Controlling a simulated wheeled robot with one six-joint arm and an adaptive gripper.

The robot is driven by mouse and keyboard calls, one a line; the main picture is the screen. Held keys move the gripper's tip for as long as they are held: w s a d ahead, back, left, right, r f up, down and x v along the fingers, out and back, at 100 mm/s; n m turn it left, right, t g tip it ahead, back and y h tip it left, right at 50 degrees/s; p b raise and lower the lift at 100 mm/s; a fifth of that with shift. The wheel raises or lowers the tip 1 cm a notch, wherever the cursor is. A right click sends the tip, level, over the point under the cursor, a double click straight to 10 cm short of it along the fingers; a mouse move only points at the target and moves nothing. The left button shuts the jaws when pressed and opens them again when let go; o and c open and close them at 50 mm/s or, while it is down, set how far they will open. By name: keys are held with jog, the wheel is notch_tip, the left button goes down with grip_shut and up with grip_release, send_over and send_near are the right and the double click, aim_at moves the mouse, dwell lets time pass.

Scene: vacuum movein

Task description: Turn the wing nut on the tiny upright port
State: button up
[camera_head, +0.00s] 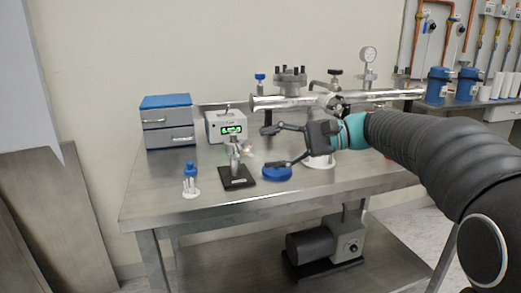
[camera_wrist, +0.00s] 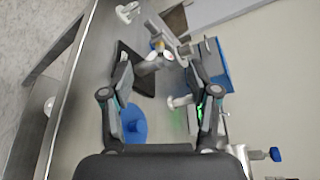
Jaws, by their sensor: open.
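A small silver upright port (camera_head: 235,165) stands on a black base plate (camera_head: 238,184) near the front of the steel table. Its wing nut is too small to make out clearly in the head view. In the wrist view, a silver winged piece with a brassy middle (camera_wrist: 157,47), apparently the wing nut, lies ahead between the fingertips. My gripper (camera_head: 267,147) is open and empty, to the right of the port and apart from it. Its two spread fingers also show in the wrist view (camera_wrist: 157,65).
A blue disc (camera_head: 277,173) lies below my gripper. A white box with a green display (camera_head: 227,126) and a blue-topped drawer unit (camera_head: 167,121) stand behind the port. A small blue-capped piece (camera_head: 190,181) stands left. A long steel pipe (camera_head: 290,101) runs behind my gripper.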

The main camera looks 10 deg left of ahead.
aim_at(250, 151)
jog(key=shift+x, duration=1.35)
grip_shut()
jog(key=shift+r+p, duration=0.15)
jog(key=shift+p, duration=0.35)
jog(key=shift+m+p, duration=0.55)
jog(key=shift+m, duration=0.05)
jog(key=shift+m+g+h, duration=0.5)
jog(key=shift+m+h, duration=0.1)
jog(key=shift+m, duration=0.1)
jog(key=shift+w+m+g+h, duration=0.1)
jog(key=shift+m+g+h, duration=0.35)
jog(key=shift+m, duration=0.45)
